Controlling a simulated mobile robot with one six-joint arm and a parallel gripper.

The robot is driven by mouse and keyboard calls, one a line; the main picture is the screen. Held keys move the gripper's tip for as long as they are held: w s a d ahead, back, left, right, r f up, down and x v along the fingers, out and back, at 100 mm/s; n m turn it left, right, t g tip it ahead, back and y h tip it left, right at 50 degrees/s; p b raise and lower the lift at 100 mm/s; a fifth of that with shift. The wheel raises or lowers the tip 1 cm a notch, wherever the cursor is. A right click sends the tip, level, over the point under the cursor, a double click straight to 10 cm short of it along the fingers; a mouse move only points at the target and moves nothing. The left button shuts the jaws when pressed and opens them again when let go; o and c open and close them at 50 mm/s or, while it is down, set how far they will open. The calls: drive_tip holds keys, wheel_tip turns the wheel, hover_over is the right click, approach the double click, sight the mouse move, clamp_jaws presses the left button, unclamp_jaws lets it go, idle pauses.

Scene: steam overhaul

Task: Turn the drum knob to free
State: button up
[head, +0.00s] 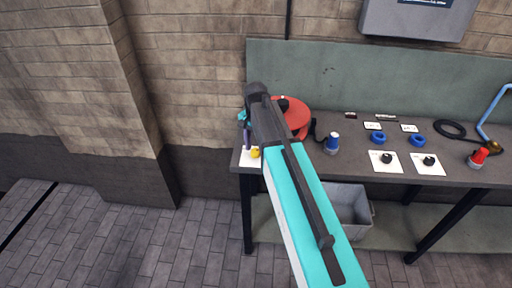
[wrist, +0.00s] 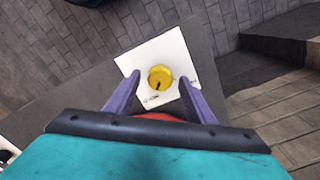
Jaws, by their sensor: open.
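The yellow drum knob (wrist: 160,78) sits on a white plate (wrist: 176,52) with small markings, near the bench corner. A dark pointer mark shows on the knob; I cannot read the labels. The knob also shows in the head view (head: 255,153) at the bench's left end, partly beside my arm. My gripper (wrist: 160,85) is open, its two purple fingers on either side of the knob in the wrist view. I cannot tell whether they touch it. In the head view my gripper (head: 245,130) is over the left bench end, mostly hidden by my arm.
A grey bin (head: 350,208) is below.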

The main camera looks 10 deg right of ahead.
drive_tip(key=shift+c, duration=0.2)
drive_tip(key=c, duration=1)
drive_tip(key=shift+f+n, duration=0.1)
drive_tip(key=shift+n, duration=0.5)
drive_tip(key=n, duration=0.7)
drive_tip(key=shift+n+b, duration=0.3)
drive_tip(key=shift+b, duration=0.1)
drive_tip(key=n, duration=0.9)
drive_tip(key=shift+a, duration=0.1)
